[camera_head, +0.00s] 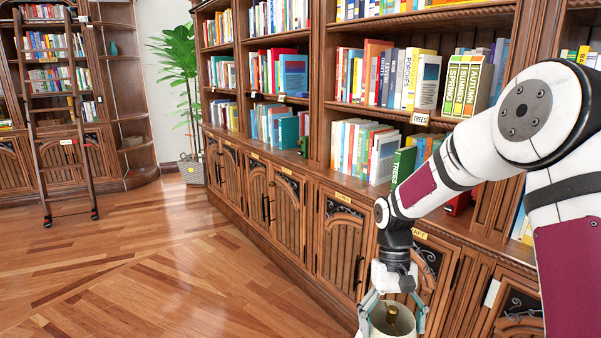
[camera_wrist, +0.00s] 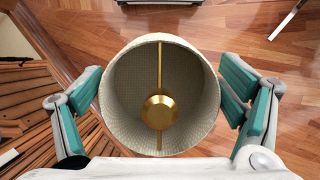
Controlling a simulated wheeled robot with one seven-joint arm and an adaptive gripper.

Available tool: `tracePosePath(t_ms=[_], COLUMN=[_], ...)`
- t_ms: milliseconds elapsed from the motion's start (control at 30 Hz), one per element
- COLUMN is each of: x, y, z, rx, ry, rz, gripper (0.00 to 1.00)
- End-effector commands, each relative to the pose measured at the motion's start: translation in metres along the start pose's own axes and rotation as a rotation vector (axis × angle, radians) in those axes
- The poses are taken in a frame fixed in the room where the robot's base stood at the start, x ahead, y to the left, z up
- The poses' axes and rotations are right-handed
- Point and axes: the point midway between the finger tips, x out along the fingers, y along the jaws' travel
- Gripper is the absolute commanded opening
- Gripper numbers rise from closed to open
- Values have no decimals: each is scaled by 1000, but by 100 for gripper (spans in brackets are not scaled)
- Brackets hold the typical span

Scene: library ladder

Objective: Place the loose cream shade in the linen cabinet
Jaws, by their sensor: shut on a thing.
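The cream shade (camera_wrist: 125,65) is between the two fingers of my gripper (camera_wrist: 160,115) in the wrist view. I look into its open end and see a brass bar and a round brass hub inside. The teal finger pads are on either side of its outer wall. In the head view the shade (camera_head: 392,330) hangs below my gripper (camera_head: 392,308) at the bottom edge, and its lower part is cut off. The cabinets (camera_head: 340,248) below the bookshelves have doors with yellow labels. I cannot read which one is for linen. The doors in clear view look shut.
Bookshelves (camera_head: 330,110) full of books rise above the cabinets, close to my arm. A ladder (camera_head: 50,130) leans on shelves at the far left. A potted plant (camera_head: 180,70) stands in the corner. The wooden floor (camera_head: 150,270) at left is clear.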

Motion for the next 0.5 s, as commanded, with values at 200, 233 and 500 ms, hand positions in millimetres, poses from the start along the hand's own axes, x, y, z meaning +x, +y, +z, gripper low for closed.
tracePosePath(t_ms=[200,233,500], x=[-19,-20,-27], y=[0,0,-1], z=[21,23,35], rx=[-1,-1,-1], ry=[-1,-1,-1], rz=[1,1,2], gripper=[43,43,43])
